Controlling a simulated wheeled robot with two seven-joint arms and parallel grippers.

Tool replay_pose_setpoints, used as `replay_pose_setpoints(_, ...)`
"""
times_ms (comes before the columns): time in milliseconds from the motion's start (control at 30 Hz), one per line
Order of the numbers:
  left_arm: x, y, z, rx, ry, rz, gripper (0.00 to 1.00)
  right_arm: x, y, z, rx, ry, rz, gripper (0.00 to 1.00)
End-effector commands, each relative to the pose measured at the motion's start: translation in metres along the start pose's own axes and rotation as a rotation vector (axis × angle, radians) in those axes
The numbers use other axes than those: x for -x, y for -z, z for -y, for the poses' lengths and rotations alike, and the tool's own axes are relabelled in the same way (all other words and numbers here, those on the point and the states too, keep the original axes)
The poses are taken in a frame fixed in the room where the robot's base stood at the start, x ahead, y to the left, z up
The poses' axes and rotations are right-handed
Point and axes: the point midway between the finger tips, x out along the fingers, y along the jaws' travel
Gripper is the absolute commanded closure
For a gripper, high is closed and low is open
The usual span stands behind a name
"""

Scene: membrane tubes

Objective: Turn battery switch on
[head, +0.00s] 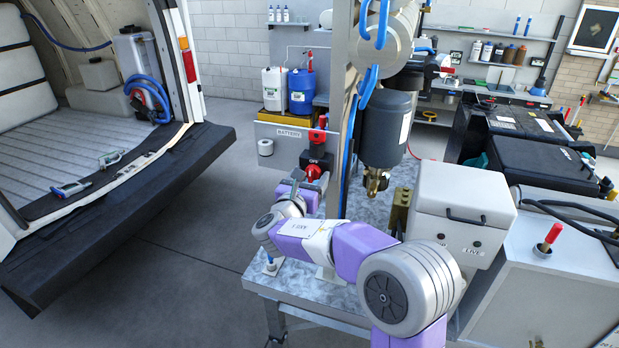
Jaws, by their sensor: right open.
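The battery switch (317,158) is a black-bodied unit with red parts. It stands near a white plate marked BATTERY (289,133), left of the upright post. My right gripper (311,183) is at the end of a purple and white arm that reaches in from the lower right. It is open, with its fingers close in front of the red knob (314,172). I cannot tell whether the fingers touch it. The wrist hides part of the area below the switch. My left gripper is not in view.
A metal post (344,105) with blue hose stands just right of the switch. A dark cylinder (387,130) hangs beyond it, and a white box (462,212) sits on the bench to the right. An open van (90,150) is at left, with clear floor between.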

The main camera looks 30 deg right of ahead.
Motion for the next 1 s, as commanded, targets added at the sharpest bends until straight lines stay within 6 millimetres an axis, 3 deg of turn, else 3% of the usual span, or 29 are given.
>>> replay_pose_setpoints(67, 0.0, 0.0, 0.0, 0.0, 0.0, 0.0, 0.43, 0.0, 0.0, 0.0, 0.0, 0.0, 0.0, 0.32)
replay_pose_setpoints(433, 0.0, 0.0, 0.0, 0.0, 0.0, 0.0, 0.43, 0.0, 0.0, 0.0, 0.0, 0.0, -0.001, 0.87)
replay_pose_setpoints(733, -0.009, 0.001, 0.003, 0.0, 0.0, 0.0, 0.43, 0.001, 0.002, 0.0, -0.044, 0.0, 0.0, 0.87)
replay_pose_setpoints(1000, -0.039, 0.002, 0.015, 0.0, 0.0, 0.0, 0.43, 0.0, 0.005, 0.0, -0.214, 0.0, 0.002, 0.87)
